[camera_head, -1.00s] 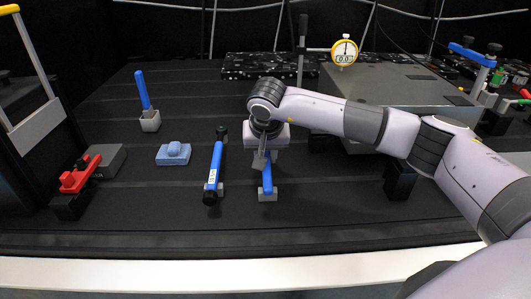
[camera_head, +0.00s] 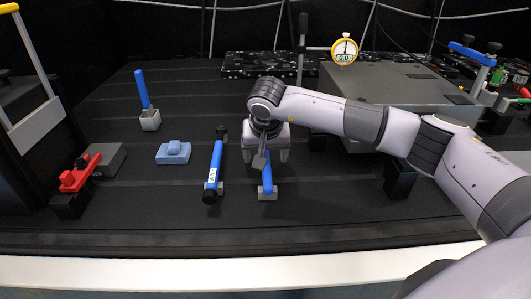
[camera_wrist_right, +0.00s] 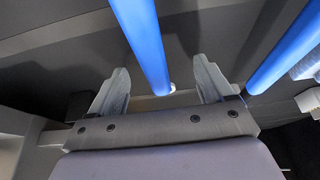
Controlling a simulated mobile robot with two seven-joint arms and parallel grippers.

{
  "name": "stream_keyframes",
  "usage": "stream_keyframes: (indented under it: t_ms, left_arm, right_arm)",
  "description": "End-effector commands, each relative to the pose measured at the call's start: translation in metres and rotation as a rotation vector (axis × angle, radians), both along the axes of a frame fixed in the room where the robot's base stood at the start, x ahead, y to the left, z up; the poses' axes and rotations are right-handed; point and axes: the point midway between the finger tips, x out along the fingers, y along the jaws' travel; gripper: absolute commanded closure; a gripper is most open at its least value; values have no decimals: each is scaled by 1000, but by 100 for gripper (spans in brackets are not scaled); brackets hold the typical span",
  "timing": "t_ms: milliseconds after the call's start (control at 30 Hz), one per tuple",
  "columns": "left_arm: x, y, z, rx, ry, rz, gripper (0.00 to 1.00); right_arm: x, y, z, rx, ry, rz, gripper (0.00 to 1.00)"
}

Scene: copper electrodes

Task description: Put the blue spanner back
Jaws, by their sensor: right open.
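The blue spanner (camera_head: 267,174) stands with its lower end at a small grey holder (camera_head: 267,195) on the dark bench; a grey piece shows beside its upper part. My right gripper (camera_head: 265,156) is over it, with its fingers spread. In the right wrist view, a blue bar (camera_wrist_right: 146,45), which looks like the spanner, passes between the two open fingers of the gripper (camera_wrist_right: 163,78), with gaps on both sides. I cannot tell whether the spanner is fully seated. My left gripper is not in view.
A long blue tool with black ends (camera_head: 215,165) lies close left of the right gripper. Further left are a light-blue block (camera_head: 173,153), a blue handle (camera_head: 142,90) in a grey cup and a red clamp (camera_head: 80,174). A grey box (camera_head: 400,88) with a dial gauge (camera_head: 344,49) stands behind my arm.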

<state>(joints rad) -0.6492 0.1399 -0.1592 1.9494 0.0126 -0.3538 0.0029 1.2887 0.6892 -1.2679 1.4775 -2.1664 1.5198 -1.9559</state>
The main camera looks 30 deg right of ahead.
Motion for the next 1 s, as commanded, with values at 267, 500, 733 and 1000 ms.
stream_keyframes:
  t_ms: [267, 500, 733, 1000]
  left_arm:
    - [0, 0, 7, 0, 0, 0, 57]
    - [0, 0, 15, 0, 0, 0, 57]
    - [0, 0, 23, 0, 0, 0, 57]
    - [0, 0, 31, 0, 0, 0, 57]
  right_arm:
    - [-2, 1, 9, 0, -1, 0, 19]
    - [-7, 3, 20, 0, 0, 1, 19]
    - [-11, 5, 31, 0, 0, 1, 19]
    - [-15, 8, 43, 0, -1, 0, 19]
